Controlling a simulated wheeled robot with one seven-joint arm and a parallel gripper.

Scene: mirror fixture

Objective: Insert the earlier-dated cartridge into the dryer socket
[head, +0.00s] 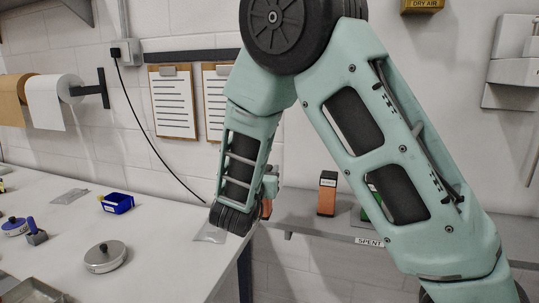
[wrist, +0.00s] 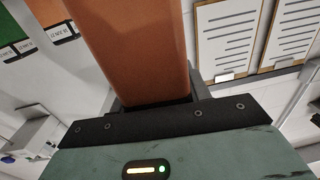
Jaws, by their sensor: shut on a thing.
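My gripper (wrist: 150,108) is shut on an orange cartridge (wrist: 130,50), which fills the upper middle of the wrist view. In the head view, a sliver of this cartridge (head: 266,209) shows beside my forearm, by the shelf's left end; my gripper there is mostly hidden. Another orange cartridge (head: 327,197) with a dark top and pale label stands upright on the shelf. A green cartridge (head: 370,212) is partly hidden behind my arm. Labels (wrist: 62,32) show in the wrist view, but I cannot read their dates. I cannot make out the dryer socket.
The shelf (head: 300,218) has a "SPENT" label (head: 369,242) on its front edge. A "DRY AIR" box (head: 422,5) and clipboards (head: 174,102) are on the wall.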

